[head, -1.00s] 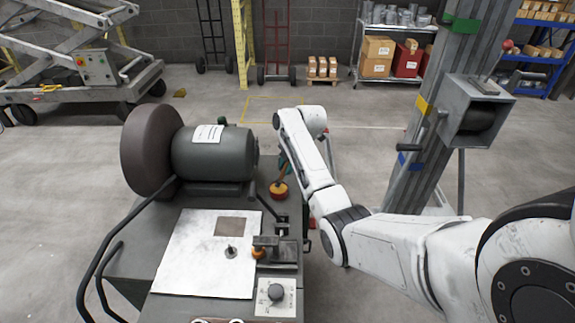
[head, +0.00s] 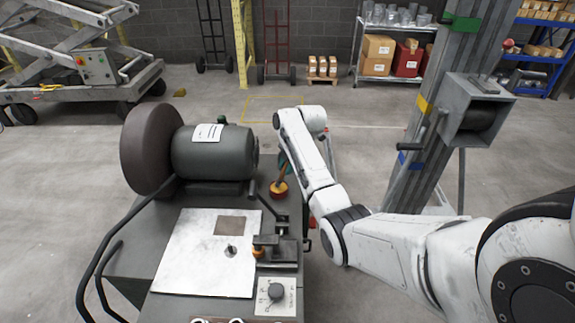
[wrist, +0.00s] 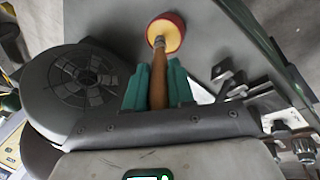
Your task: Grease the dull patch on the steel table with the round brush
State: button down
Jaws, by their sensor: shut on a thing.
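My gripper (wrist: 158,88), with teal fingers, is shut on the round brush (wrist: 158,68) by its brown wooden handle. The brush points to the red grease pot (wrist: 165,20) with yellow inside; its bristles are not clearly visible. In the head view the brush (head: 283,174) stands tilted over the pot (head: 279,191), beside the grinder, and my gripper is mostly hidden by my arm. The dull brown square patch (head: 229,226) lies on the bright steel plate (head: 187,258), left of and nearer than the pot. Nothing covers the patch.
A grinder motor (head: 212,153) with a big dark wheel (head: 150,150) stands behind the plate. A clamp (head: 275,250) with a wooden knob stands at the plate's right edge. A small dark piece (head: 231,251) is on the plate. A steel column (head: 440,110) rises to the right.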

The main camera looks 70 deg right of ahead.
jog(key=shift+f, duration=0.5)
dwell(1.2)
jog(key=shift+r, duration=0.1)
jog(key=shift+r+p, duration=2.6)
jog(key=shift+r, duration=0.95)
jog(key=shift+f, duration=0.1)
